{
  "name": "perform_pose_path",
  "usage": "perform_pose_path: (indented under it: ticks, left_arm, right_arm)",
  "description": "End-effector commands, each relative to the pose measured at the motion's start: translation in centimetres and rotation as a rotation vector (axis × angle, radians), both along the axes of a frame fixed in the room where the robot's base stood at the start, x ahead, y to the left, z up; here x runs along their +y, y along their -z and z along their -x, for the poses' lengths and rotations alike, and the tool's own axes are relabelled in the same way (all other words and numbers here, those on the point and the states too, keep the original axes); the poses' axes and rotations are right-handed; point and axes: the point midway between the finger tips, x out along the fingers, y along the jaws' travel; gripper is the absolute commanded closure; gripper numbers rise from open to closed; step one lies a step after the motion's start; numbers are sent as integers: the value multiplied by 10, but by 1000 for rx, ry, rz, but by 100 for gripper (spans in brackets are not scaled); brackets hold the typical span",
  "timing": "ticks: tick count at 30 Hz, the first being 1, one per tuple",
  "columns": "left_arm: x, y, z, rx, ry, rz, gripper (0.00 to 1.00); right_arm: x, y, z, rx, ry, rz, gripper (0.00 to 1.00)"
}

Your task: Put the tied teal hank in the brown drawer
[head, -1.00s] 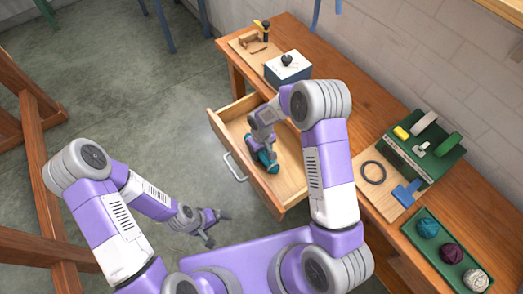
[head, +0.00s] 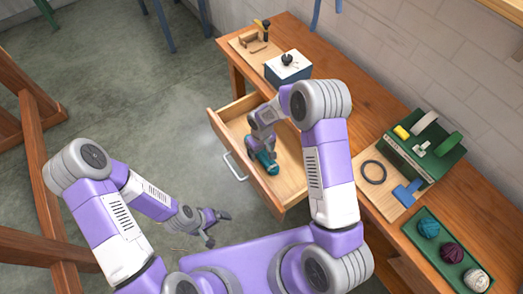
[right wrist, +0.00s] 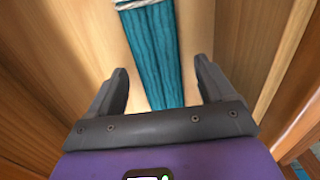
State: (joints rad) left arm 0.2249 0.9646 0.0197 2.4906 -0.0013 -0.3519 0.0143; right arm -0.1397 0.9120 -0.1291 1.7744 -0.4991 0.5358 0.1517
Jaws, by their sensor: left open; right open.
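The teal hank (head: 268,162) lies in the open brown drawer (head: 292,183). In the right wrist view the teal hank (right wrist: 151,55) lies lengthwise on the drawer's wooden floor, with a pale tie around its far end. My right gripper (head: 264,148) is over the drawer, close above the hank. In the right wrist view its fingers (right wrist: 160,80) are open, one on each side of the hank with gaps between. Whether the near end of the hank touches the gripper is hidden. My left gripper (head: 217,227) is open and empty over the floor, left of the drawer.
The wooden bench (head: 345,119) holds a white-topped box (head: 288,67), a green rack (head: 420,150), a dark ring (head: 373,172) and a green tray (head: 448,263) with wool balls. A wooden frame (head: 38,175) stands at left. The floor left of the drawer is open.

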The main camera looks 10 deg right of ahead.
Motion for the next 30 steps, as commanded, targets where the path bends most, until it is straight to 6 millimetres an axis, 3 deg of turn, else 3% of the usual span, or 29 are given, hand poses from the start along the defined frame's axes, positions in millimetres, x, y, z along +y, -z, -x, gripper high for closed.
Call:
perform_pose_path:
  ticks: [1, 9, 15, 21, 30]
  left_arm:
    - [0, -9, 0, 0, 0, 0, 0]
    - [0, -25, 0, 0, 0, 0, 0]
    - [0, -33, 0, 0, 0, 0, 0]
    - [0, -36, 0, 0, 0, 0, 0]
    - [0, -36, 0, 0, 0, 0, 0]
  right_arm:
    - [0, -10, 0, -1, 0, 0, 17]
    - [0, -73, -1, -5, 1, -1, 17]
    - [0, -109, -1, -3, 0, -1, 17]
    - [0, -124, 0, -1, 0, 0, 17]
    - [0, -125, 0, 0, 0, 0, 17]
